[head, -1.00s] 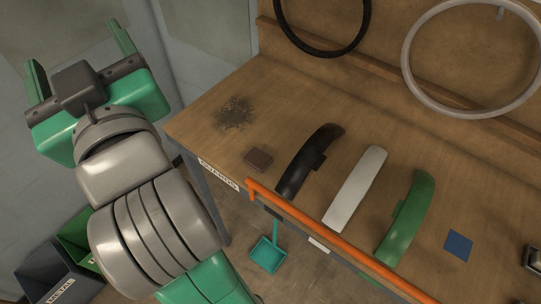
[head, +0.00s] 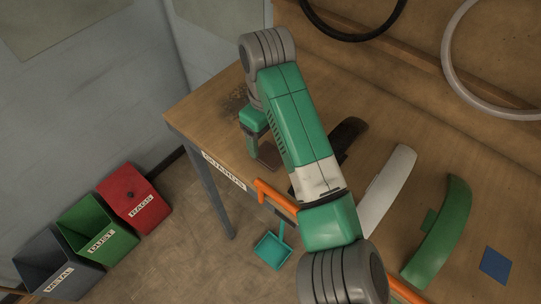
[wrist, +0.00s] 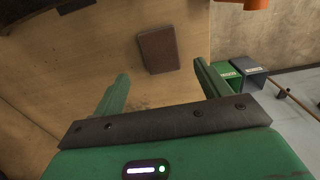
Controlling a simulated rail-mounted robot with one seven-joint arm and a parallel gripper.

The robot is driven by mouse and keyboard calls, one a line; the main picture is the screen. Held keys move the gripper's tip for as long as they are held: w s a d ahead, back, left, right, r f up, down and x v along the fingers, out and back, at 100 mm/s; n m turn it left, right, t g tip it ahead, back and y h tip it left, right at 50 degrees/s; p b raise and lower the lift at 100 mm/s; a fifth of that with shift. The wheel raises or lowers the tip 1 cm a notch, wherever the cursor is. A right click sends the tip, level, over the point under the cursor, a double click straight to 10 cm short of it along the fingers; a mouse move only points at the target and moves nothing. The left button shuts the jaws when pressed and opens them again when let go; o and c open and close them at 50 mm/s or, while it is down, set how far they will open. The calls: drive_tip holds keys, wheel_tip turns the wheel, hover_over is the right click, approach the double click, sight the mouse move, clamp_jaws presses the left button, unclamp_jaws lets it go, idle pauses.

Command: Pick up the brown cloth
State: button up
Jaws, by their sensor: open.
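The brown cloth (head: 269,156) is a small, flat, folded square near the front left of the wooden bench (head: 200,112). In the head view my arm partly hides the area around it. In the wrist view the whole cloth (wrist: 158,50) shows, just beyond and between my fingertips. My gripper (wrist: 161,72) is open and empty, its two green fingers spread wider than the cloth. In the head view my gripper (head: 252,142) is over the bench, at the cloth's left. The gap between fingers and cloth is hard to judge.
An orange rail (head: 274,196) runs along the bench front. Black (head: 346,135), white (head: 388,190) and green (head: 440,232) fenders lie to the right, with a blue square (head: 495,265). Red (head: 134,198), green (head: 98,230) and grey (head: 58,264) bins stand on the floor.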

sight(269, 153)
drive_tip(key=f, duration=0.3)
drive_tip(key=f+p, duration=0.1)
drive_tip(key=shift+s+d+f, duration=0.15)
drive_tip(key=shift+s, duration=0.25)
drive_tip(key=shift+f, duration=0.35)
drive_tip(key=c, duration=1)
drive_tip(key=shift+c, duration=0.2)
drive_tip(key=shift+r, duration=0.15)
wheel_tip(269, 153, up, 10)
drive_tip(key=p, duration=0.1)
